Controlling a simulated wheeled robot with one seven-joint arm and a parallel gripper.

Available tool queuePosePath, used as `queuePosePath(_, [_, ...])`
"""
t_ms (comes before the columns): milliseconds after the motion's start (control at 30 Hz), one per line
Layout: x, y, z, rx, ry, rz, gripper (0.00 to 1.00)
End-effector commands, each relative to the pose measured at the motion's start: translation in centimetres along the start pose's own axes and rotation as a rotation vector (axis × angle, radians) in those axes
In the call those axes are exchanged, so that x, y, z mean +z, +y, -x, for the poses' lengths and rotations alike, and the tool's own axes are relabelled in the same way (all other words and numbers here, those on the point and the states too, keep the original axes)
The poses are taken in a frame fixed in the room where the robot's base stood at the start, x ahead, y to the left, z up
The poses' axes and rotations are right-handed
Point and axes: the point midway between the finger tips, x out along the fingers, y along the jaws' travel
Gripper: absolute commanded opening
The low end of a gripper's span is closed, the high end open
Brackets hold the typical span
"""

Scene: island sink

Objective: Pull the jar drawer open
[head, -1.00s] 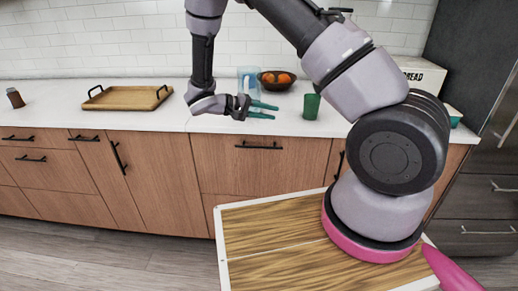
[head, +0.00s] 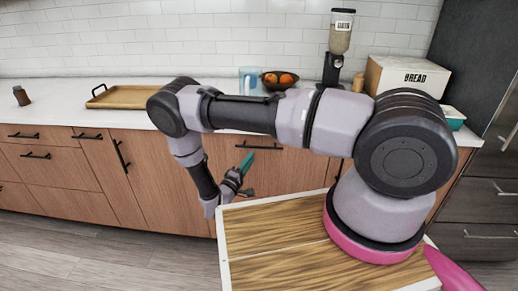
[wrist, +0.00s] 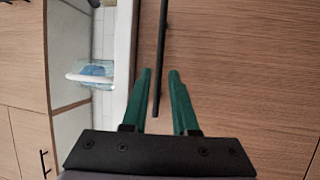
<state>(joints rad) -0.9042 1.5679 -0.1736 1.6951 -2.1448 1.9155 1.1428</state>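A wood-fronted drawer (head: 287,164) lies under the counter in the head view and appears closed. Its black bar handle (head: 270,148) is partly hidden by my arm. No label or jar marks it as the jar drawer. My gripper (head: 247,177), with green fingers, is in front of and below the handle in the head view. In the wrist view my gripper (wrist: 159,74) is open, and the handle (wrist: 161,50) shows as a dark bar between the two fingers. Contact with it cannot be told. Nothing is held.
The white counter (head: 60,93) carries a tray (head: 125,97), a blue jug (head: 249,80), a fruit bowl (head: 279,80), a dispenser (head: 339,45) and a bread box (head: 406,76). Another cabinet handle (head: 120,157) is left of my arm. A dark fridge (head: 478,70) stands at right.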

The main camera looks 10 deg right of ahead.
Motion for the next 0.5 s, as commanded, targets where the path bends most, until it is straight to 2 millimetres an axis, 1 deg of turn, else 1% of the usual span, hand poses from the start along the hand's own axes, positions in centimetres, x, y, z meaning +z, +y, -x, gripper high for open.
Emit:
queuePosePath(33, [0.1, 0.0, -1.2, 0.001, -0.005, 0.0, 0.27])
queuePosePath(233, [0.1, 0.1, -4.9, 0.0, -0.005, 0.0, 0.27])
queuePosePath(400, [0.1, 0.0, -7.0, 0.0, -0.004, 0.001, 0.27])
queuePosePath(500, [0.1, 0.0, -7.6, 0.0, -0.003, 0.001, 0.27])
